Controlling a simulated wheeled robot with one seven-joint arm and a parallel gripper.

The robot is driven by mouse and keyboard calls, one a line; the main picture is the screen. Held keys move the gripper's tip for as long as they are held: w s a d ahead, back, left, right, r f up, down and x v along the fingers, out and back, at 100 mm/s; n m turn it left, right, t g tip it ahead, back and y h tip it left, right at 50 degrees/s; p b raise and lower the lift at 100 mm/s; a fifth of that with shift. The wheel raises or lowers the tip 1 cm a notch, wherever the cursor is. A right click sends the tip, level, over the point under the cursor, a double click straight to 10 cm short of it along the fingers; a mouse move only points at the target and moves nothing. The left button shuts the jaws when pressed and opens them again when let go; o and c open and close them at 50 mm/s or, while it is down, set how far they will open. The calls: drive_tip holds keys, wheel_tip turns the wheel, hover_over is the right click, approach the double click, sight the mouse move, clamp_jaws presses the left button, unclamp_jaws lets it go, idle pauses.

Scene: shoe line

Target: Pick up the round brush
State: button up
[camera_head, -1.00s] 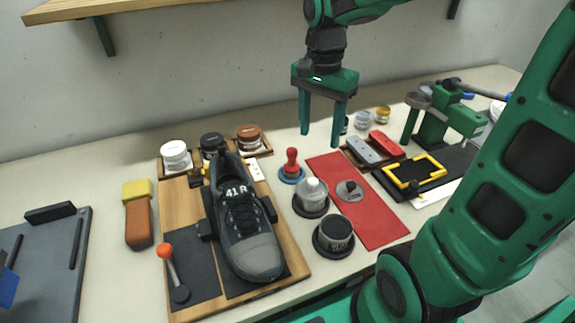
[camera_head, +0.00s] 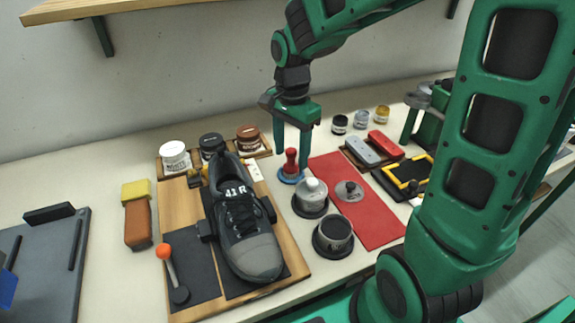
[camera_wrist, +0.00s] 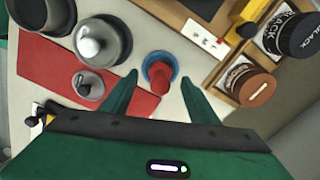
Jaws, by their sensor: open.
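The round brush, with a red knob handle on a blue round base, stands upright on the table (camera_head: 291,164) just right of the shoe board. In the wrist view its red handle (camera_wrist: 160,72) shows between the fingertips. My gripper (camera_head: 293,155) is open above and around the brush's handle, with one finger on each side. In the wrist view my gripper (camera_wrist: 159,82) has clear gaps beside the handle, and I see no contact. How far the tips are above the table is hard to tell.
A grey sneaker (camera_head: 245,225) lies on a wooden board (camera_head: 290,262) to the left. A lidded pot (camera_head: 311,192), an open dark tin (camera_head: 335,232) and a red mat (camera_head: 370,219) are close by. Jars (camera_head: 248,137) stand in a wooden rack behind.

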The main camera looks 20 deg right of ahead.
sight(291, 160)
drive_tip(key=shift+f, duration=1.55)
drive_tip(key=c, duration=1.1)
drive_tip(key=shift+c, duration=0.2)
drive_tip(key=shift+w+r, duration=0.1)
drive_tip(key=shift+r, duration=0.1)
wheel_tip(291, 160, up, 4)
drive_tip(key=shift+r, duration=0.1)
drive_tip(key=s+a+r, duration=0.5)
drive_tip(key=s+r, duration=0.1)
drive_tip(key=s, duration=0.4)
drive_tip(key=shift+s+r, duration=0.25)
